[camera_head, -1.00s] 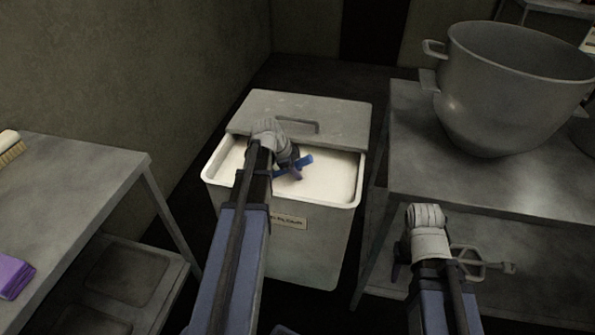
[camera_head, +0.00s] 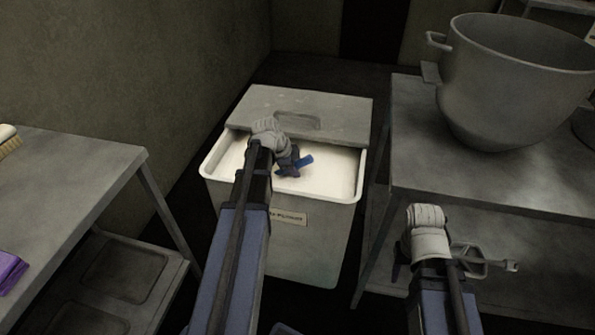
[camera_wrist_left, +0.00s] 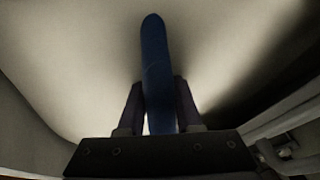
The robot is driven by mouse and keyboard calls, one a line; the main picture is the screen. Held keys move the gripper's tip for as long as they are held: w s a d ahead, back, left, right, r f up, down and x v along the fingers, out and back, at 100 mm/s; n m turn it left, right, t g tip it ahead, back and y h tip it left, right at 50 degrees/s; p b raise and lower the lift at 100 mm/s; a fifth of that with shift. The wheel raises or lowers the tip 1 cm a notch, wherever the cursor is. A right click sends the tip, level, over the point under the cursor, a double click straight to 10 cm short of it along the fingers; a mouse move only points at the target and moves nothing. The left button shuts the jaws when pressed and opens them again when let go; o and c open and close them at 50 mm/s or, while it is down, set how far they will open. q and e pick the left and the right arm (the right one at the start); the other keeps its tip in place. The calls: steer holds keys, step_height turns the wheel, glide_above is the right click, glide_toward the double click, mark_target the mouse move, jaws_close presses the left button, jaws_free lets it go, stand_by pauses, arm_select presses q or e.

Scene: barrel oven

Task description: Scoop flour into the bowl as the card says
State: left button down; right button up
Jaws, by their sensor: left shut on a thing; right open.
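The flour bin (camera_head: 278,240) stands on the floor with its lid (camera_head: 340,118) slid back over the rear part. Pale flour (camera_head: 335,178) shows in the open front part. My left gripper (camera_head: 291,168) is over the flour, shut on a blue handle (camera_head: 305,161), likely the scoop's. The handle (camera_wrist_left: 155,60) also shows between the fingers in the left wrist view; the scoop's head is hidden. The large metal bowl (camera_head: 510,85) stands on the right table. My right gripper (camera_head: 404,268) is low in front of that table; its fingers are mostly hidden. No readable card is in view.
The right table (camera_head: 430,165) has a lower shelf with a metal tool (camera_head: 485,262) near my right arm. The left table (camera_head: 75,185) holds a brush (camera_head: 8,140) and a purple item (camera_head: 10,270). A dark floor gap separates the bin from each table.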

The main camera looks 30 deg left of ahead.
stand_by(0.6)
step_height(320, 180, up, 22)
steer(key=p, duration=2.1)
steer(key=shift+f, duration=0.25)
steer(key=shift+r+p, duration=0.15)
steer(key=shift+p, duration=0.25)
